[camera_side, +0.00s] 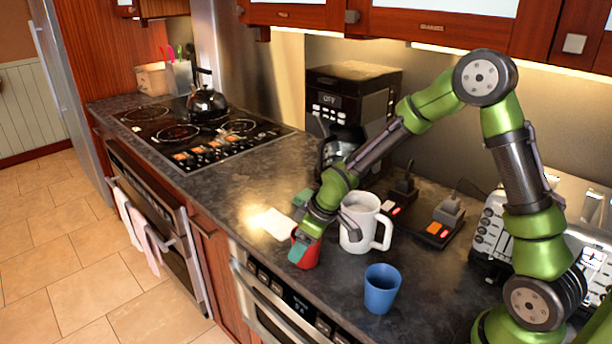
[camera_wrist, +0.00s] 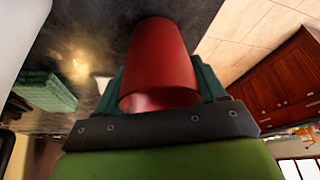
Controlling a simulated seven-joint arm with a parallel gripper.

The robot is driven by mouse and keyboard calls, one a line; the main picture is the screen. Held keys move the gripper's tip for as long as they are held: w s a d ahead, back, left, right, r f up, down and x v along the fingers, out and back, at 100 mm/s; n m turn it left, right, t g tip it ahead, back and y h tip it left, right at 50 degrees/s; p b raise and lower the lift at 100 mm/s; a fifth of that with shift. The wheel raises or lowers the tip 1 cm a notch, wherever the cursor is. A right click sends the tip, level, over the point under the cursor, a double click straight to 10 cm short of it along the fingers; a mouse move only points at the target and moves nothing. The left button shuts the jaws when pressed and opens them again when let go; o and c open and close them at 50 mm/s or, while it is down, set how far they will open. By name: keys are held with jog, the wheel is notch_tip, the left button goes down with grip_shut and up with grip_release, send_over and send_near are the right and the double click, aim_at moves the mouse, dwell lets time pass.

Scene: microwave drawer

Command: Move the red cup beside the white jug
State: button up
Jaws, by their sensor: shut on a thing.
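The red cup (camera_side: 309,252) is in my gripper (camera_side: 302,242), near the front edge of the counter in the side view. My gripper is shut on the cup, with a finger on either side. The red cup (camera_wrist: 160,58) fills the middle of the wrist view between the green fingers. The white jug (camera_side: 362,224) stands upright on the counter just right of the cup, its handle to the right. From the side view I cannot tell whether the cup touches the counter.
A blue cup (camera_side: 381,288) stands in front of the jug. A coffee machine (camera_side: 352,95) stands behind, and a power strip (camera_side: 432,230) lies right of the jug. A toaster (camera_side: 487,235) is at the right. A green sponge-like block (camera_wrist: 44,91) shows in the wrist view.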

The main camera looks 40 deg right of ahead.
jog(key=shift+f, duration=0.1)
jog(key=o, duration=1)
jog(key=v, duration=1.2)
jog(key=s+r+m+t, duration=0.1)
jog(key=s+r+m, duration=0.2)
jog(key=s, duration=0.2)
jog(key=s+a+r+m+t, duration=0.1)
jog(key=s+r+m, duration=0.1)
jog(key=s+r, duration=0.2)
jog(key=s+r+m+t, duration=0.1)
jog(key=s+r+m, duration=0.2)
jog(key=s, duration=0.4)
jog(key=shift+s+a+r+m, duration=0.2)
jog(key=shift+s+m, duration=0.1)
jog(key=shift+s, duration=0.1)
